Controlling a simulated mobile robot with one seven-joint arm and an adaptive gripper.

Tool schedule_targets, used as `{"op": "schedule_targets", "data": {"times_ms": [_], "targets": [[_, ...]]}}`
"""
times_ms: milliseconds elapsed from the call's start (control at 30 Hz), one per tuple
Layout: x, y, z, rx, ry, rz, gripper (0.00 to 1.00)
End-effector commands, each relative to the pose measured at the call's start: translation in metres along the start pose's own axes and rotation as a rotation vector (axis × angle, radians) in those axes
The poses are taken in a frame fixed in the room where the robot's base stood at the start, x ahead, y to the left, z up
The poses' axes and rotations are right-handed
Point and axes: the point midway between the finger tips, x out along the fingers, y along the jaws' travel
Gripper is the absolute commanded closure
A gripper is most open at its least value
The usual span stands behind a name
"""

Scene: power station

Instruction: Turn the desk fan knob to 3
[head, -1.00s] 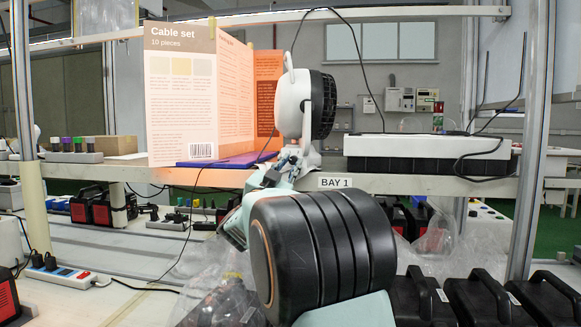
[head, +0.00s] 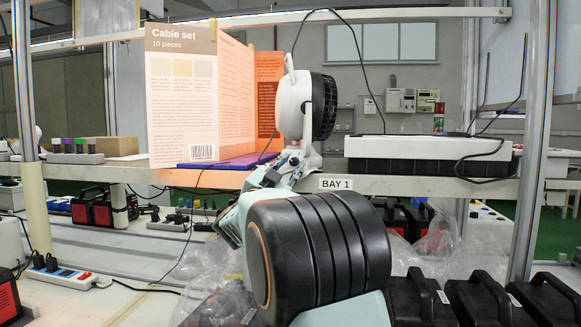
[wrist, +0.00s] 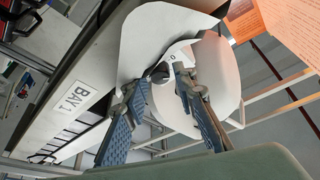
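The white desk fan (head: 295,104) with a black rear grille stands on the shelf edge above the BAY 1 label in the head view. In the wrist view its white base (wrist: 212,75) fills the middle, with a small dark round knob (wrist: 160,72) on it. My gripper (wrist: 160,78) is at the base, its two blue-grey fingers apart, one on each side of the knob. I cannot tell whether the fingertips touch it. In the head view my gripper (head: 288,160) is small and partly hidden by my arm. The dial marks are too small to read.
A Cable set board (head: 183,95) stands left of the fan, behind a purple folder (head: 215,163). A white-topped black box (head: 425,147) sits on the shelf to the right. A metal post (head: 530,150) rises at the far right. A cable hangs near the fan.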

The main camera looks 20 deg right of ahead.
Motion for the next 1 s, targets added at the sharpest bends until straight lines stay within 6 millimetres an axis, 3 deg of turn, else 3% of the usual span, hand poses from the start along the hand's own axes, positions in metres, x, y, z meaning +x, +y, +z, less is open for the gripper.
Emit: {"op": "schedule_targets", "data": {"times_ms": [267, 700, 1000], "targets": [[-0.008, -0.001, 0.000, 0.000, -0.001, -0.001, 0.74], [-0.092, -0.001, 0.000, 0.001, -0.002, -0.003, 0.74], [-0.120, 0.000, 0.000, 0.000, -0.001, 0.000, 0.74]]}}
